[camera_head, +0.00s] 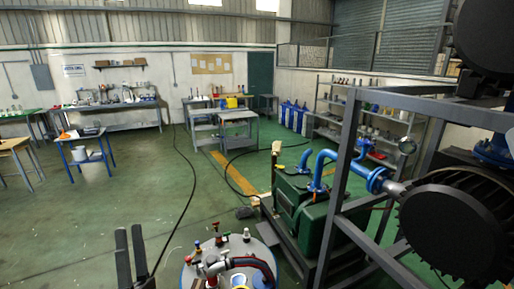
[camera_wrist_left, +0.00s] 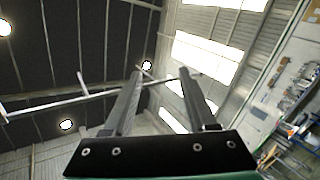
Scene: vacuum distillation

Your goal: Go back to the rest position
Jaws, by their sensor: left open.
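My left gripper (camera_head: 130,247) stands upright at the bottom left of the head view, its two dark fingers pointing up and apart with nothing between them. In the left wrist view, the same gripper (camera_wrist_left: 160,90) is open and empty, with the roof and bright skylights behind its fingers. It is to the left of a round vessel (camera_head: 184,277) whose top carries red, yellow and black-knobbed valves (camera_head: 217,238), and apart from it. My right gripper is in neither view.
A green pump unit (camera_head: 300,205) with blue pipes (camera_head: 319,170) stands at centre right. A grey metal frame (camera_head: 346,145) and large dark ribbed machine (camera_head: 455,228) fill the right side. Workbenches (camera_head: 120,112) stand along the far wall. The green floor (camera_head: 80,225) at left is open.

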